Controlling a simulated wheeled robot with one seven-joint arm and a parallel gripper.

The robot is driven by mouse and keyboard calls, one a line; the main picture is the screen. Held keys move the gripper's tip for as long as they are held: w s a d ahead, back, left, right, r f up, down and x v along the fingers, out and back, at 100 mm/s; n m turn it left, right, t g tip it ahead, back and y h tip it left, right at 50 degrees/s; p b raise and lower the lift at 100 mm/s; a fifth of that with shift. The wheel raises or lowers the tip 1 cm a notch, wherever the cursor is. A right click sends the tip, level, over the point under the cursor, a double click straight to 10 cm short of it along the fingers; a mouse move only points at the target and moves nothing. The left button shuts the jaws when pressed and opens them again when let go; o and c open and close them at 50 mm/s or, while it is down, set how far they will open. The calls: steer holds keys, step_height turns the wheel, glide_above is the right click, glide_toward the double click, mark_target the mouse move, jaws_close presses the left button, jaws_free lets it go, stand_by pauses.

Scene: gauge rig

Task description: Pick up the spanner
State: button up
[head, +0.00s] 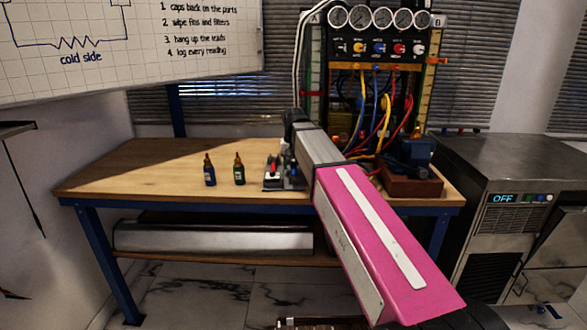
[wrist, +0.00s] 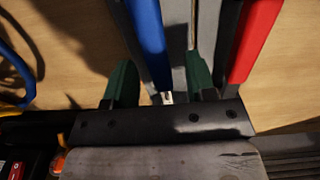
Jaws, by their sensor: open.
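My gripper (wrist: 160,64) is open, with its two green fingers apart in the wrist view. A long blue bar or handle (wrist: 148,35) runs between the fingers, close to the left one; I cannot tell whether they touch. A dark grey strip (wrist: 180,60) lies beside it, near the right finger. A red bar or handle (wrist: 256,38) lies outside the right finger. I cannot tell which of these, if any, is the spanner. In the head view my arm covers most of the gripper's spot, beside a small grey holder (head: 271,185) with a red-handled item.
The wooden bench (head: 120,175) is clear at its left. The gauge panel (head: 375,48) with hoses stands behind. A blue device on a brown block (head: 412,187) is at right.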

mark_target(293, 166)
jaws_close()
steer(key=shift+r, duration=0.15)
steer(key=shift+r, duration=0.45)
steer(key=r, duration=0.3)
steer(key=shift+s+r, duration=0.25)
steer(key=shift+s, duration=0.1)
steer(key=s+a+r, duration=0.2)
steer(key=s+r, duration=0.4)
steer(key=s, duration=0.4)
steer(key=shift+s+a+r, duration=0.25)
steer(key=shift+s+a, duration=0.1)
